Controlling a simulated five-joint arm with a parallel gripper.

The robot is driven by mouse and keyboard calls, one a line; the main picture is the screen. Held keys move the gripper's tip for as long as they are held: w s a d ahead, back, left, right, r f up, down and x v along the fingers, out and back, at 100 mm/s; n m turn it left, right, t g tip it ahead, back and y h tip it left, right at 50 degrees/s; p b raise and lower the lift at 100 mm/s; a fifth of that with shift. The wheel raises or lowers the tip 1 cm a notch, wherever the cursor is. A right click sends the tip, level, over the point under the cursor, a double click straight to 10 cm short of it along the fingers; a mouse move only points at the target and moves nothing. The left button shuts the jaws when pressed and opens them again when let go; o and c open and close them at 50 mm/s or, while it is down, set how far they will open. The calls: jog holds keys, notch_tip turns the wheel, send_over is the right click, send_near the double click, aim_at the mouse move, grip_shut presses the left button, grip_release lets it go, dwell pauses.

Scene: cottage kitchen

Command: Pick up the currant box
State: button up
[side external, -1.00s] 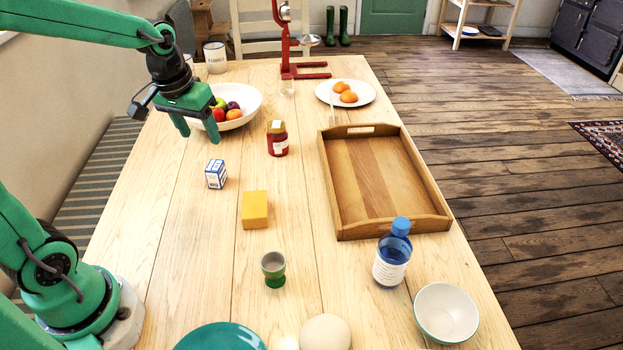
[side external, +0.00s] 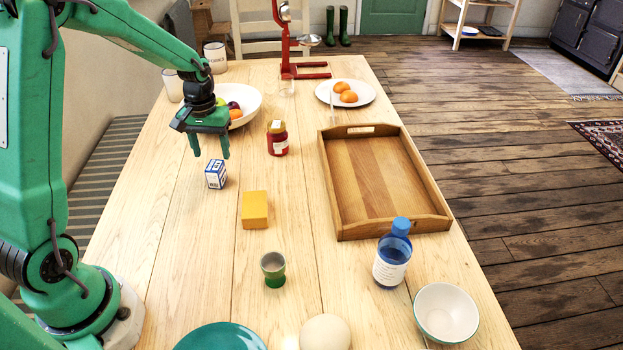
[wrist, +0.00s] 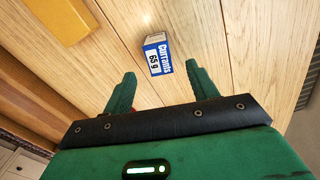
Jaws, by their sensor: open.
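The currant box (side external: 215,174) is small, blue and white, and stands on the wooden table left of the yellow block. In the wrist view the box (wrist: 158,55) shows its "Currants 65 g" label and lies beyond the fingertips, roughly between their lines. My gripper (side external: 211,156) is open and empty, pointing down just above and behind the box in the side view. Its two green fingers also show in the wrist view (wrist: 162,80), apart from the box and not touching it.
A yellow block (side external: 255,210) stands near the box. A red-labelled jar (side external: 277,140) and a fruit bowl (side external: 249,110) stand behind. A wooden tray (side external: 431,225) is on the right, a green cup (side external: 273,272) nearer the front.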

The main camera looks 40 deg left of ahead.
aim_at(214, 165)
jog(key=shift+s+d+f, duration=0.1)
jog(key=shift+d+f, duration=0.05)
jog(key=shift+f, duration=3.75)
jog(key=c, duration=1.1)
